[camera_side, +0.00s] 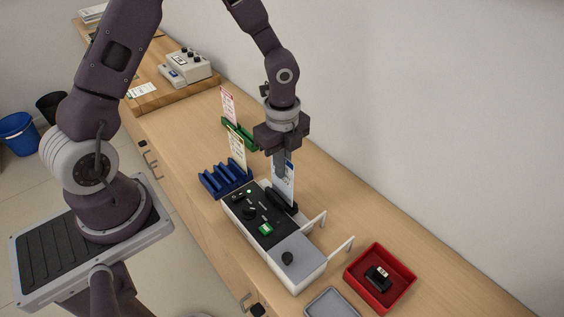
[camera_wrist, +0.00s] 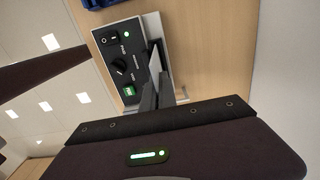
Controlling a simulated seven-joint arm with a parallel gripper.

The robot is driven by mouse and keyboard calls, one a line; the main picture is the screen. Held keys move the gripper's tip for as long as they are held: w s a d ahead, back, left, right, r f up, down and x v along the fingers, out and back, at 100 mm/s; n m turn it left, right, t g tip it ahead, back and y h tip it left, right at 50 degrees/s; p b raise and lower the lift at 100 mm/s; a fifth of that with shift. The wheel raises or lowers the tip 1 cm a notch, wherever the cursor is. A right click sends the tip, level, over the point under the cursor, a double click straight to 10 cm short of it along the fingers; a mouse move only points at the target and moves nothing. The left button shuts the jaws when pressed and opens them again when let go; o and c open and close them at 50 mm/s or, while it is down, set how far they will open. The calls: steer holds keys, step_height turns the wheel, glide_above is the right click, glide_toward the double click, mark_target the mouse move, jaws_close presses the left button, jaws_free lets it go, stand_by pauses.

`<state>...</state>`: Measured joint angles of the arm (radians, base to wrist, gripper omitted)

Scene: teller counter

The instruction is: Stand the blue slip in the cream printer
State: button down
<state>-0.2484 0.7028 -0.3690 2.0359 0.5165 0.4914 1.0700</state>
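The blue slip (camera_side: 287,187), white with blue print, stands upright in the side view. My gripper (camera_side: 280,172) points down and appears shut on its upper part. The cream printer (camera_side: 310,274) has a black control panel and a black slot piece (camera_side: 281,201) on its far side. The slip's lower end is at this slot piece; I cannot tell how deep it sits. In the wrist view my fingers (camera_wrist: 157,75) are close together beside the printer's panel (camera_wrist: 121,58). The slip is not clear there.
A blue ridged rack (camera_side: 222,180) stands left of the printer, with a yellowish slip (camera_side: 237,146) behind it. A green holder (camera_side: 240,133) bears a red-printed slip (camera_side: 228,104). A red tray (camera_side: 381,279) holds a black item. White rails (camera_side: 340,246) stand beside the printer.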

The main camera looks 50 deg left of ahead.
steer(key=shift+f, duration=1.2)
steer(key=c, duration=1.6)
jaws_free()
steer(key=shift+r, duration=3.5)
